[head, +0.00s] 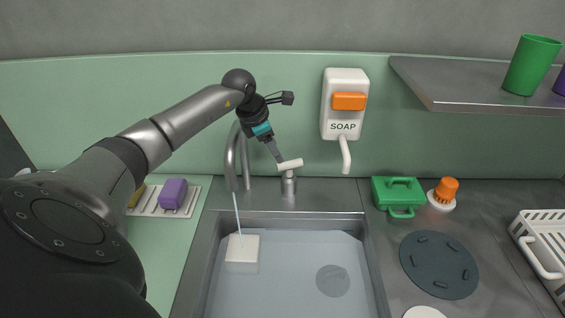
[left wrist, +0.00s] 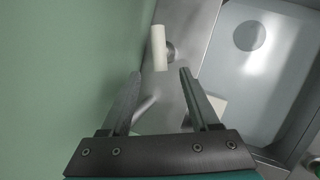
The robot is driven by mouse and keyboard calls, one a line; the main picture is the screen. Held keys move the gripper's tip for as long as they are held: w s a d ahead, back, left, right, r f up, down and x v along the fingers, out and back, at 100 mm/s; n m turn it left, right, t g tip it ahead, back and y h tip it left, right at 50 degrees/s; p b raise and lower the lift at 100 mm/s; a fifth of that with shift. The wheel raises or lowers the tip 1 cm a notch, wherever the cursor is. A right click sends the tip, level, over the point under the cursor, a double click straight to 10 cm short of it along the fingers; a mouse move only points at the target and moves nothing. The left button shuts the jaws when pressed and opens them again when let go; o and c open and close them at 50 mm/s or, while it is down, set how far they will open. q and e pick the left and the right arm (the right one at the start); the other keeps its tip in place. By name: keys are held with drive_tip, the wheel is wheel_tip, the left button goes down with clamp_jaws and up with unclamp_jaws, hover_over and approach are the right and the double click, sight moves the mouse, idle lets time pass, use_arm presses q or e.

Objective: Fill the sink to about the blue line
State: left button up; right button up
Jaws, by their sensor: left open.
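The sink (head: 375,285) has a flat pale blue-grey surface inside that looks like water; I cannot make out a blue line. The curved metal faucet (head: 230,165) stands behind it, and a thin pale stream (head: 237,212) runs from its spout down to a white block (head: 242,248) in the sink. The white tap handle (head: 291,164) sits on a short metal post right of the faucet. My left gripper (head: 279,159) is at the handle's left end. In the left wrist view its fingers (left wrist: 161,73) are open, with the handle (left wrist: 159,48) just beyond the tips. My right gripper is out of view.
A soap dispenser (head: 345,120) hangs on the wall right of the handle. A green box (head: 399,194), an orange-topped brush (head: 444,193), a dark round mat (head: 438,265) and a white rack (head: 545,250) are on the right counter. A purple block (head: 173,194) lies left.

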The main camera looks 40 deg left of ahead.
sight(282, 164)
use_arm(q)
drive_tip(key=b+x, duration=0.1)
drive_tip(key=x, duration=0.6)
drive_tip(key=shift+w+f, duration=0.15)
drive_tip(key=shift+f, duration=0.1)
drive_tip(key=shift+c, duration=0.2)
clamp_jaws()
